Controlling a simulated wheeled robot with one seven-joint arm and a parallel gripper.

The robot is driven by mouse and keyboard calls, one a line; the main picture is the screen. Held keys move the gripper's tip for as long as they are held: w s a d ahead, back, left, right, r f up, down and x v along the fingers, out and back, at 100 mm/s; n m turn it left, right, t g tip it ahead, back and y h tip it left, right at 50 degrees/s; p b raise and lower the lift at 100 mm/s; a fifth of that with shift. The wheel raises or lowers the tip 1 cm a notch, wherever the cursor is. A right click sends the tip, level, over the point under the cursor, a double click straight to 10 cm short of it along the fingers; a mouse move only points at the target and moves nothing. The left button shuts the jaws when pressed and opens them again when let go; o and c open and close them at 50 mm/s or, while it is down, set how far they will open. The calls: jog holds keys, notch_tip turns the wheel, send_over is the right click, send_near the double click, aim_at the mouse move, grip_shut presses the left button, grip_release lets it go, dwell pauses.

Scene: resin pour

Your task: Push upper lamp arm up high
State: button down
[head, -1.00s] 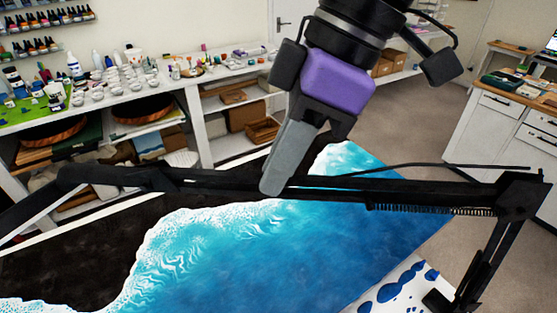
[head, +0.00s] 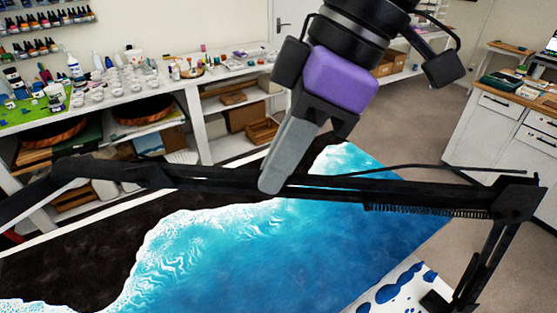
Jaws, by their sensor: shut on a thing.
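The upper lamp arm (head: 400,193) is a long black bar with a spring, running across the view from the elbow joint at the right to a joint at the left. It slopes slightly, with its left end higher. My gripper (head: 271,185) comes down from above, with a purple body and grey fingers. It is shut on the upper lamp arm around the middle of the bar; the near finger hides the far one and the contact.
A blue and white resin wave panel (head: 330,235) on a dark table lies below the lamp. A shelf bench (head: 200,85) with cups and bottles stands at the back left, and a white cabinet (head: 505,115) at the right. Bare floor (head: 410,120) lies between them.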

jog(key=shift+r, duration=0.55)
jog(key=d+r+y+p, duration=0.2)
jog(key=d+r+y, duration=0.3)
jog(key=r, duration=0.7)
jog(key=shift+d+r+y+p, duration=0.3)
jog(key=shift+d+p, duration=0.1)
jog(key=shift+d, duration=0.05)
jog(key=c, duration=1.5)
grip_release()
jog(key=shift+o, duration=0.2)
jog(key=b+v, duration=0.1)
jog(key=v, duration=0.6)
jog(key=shift+d+r+b, duration=0.3)
jog(key=shift+b, duration=0.1)
